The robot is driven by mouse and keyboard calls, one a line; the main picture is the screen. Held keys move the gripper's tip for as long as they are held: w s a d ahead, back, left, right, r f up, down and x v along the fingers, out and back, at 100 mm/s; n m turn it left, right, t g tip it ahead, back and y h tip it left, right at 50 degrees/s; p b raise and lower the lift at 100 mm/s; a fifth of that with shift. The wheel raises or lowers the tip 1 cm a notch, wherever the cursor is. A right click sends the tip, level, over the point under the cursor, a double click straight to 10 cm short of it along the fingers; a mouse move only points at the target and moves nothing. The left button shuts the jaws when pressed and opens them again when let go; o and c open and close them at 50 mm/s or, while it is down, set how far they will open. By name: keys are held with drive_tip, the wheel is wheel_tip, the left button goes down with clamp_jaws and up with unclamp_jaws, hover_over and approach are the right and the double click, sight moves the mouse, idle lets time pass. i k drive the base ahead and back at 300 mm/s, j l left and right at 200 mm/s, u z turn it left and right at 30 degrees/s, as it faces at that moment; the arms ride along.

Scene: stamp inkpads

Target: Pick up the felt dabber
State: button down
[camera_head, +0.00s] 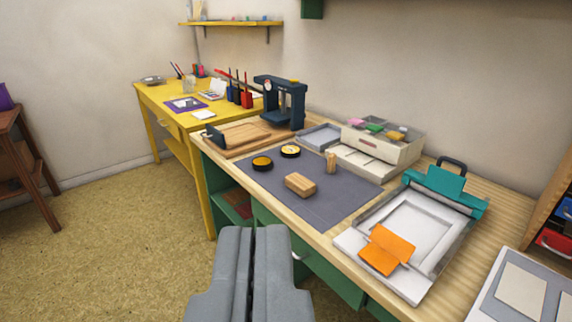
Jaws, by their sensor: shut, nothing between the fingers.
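A small upright wooden piece (331,162), which may be the felt dabber, stands at the right edge of a dark grey mat (330,205) on the workbench. A rounded wooden block (300,184) lies near the middle of the mat; I cannot tell for sure which of the two is the dabber. Two round inkpads, one with an orange-yellow top (262,163) and one with a pale yellow top (290,151), sit on the mat's far part. My gripper (253,230) is shut and empty, in front of the bench's near edge, apart from all of these.
A white frame press with a teal clamp (444,187) and an orange piece (387,250) stands right of the mat. Behind are a light drawer box (380,145), a grey tray (320,137), a wooden board (245,137) and a dark blue press (282,100). A yellow table (155,100) adjoins.

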sight(331, 157)
drive_tip(key=i+z, duration=0.2)
drive_tip(key=i, duration=0.25)
drive_tip(key=i+j+z, duration=0.2)
drive_tip(key=i, duration=0.25)
drive_tip(key=i+j+z, duration=0.2)
drive_tip(key=i, duration=0.2)
